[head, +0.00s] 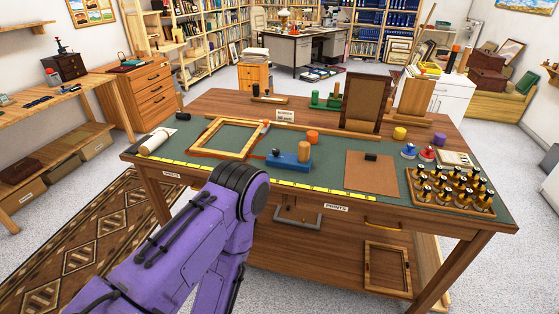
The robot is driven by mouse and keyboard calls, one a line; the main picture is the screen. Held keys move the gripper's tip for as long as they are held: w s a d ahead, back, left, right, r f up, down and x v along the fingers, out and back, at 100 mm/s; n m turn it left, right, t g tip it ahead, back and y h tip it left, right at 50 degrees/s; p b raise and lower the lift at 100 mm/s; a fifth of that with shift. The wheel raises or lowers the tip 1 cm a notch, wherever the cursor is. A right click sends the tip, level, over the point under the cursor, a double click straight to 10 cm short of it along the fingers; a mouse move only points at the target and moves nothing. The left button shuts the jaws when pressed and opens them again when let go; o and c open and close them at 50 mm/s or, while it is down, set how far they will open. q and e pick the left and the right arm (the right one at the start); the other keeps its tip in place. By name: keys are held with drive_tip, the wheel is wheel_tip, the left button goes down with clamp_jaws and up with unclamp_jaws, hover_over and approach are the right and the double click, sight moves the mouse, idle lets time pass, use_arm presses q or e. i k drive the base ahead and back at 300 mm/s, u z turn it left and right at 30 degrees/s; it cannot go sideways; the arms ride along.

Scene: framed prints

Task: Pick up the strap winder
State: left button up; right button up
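Neither of my grippers shows in the head view.
A brown board (370,183) and a rack of several black-and-gold tools (448,194) lie to the right. An orange cylinder (312,137) stands behind the blue tool. A dark framed panel (361,103) stands upright at the back.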

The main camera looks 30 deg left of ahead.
sight(302, 162)
drive_tip(key=u, duration=0.7)
drive_tip(key=i, duration=1.3)
drive_tip(key=u, duration=0.55)
drive_tip(key=k, duration=0.9)
drive_tip(key=z, duration=0.1)
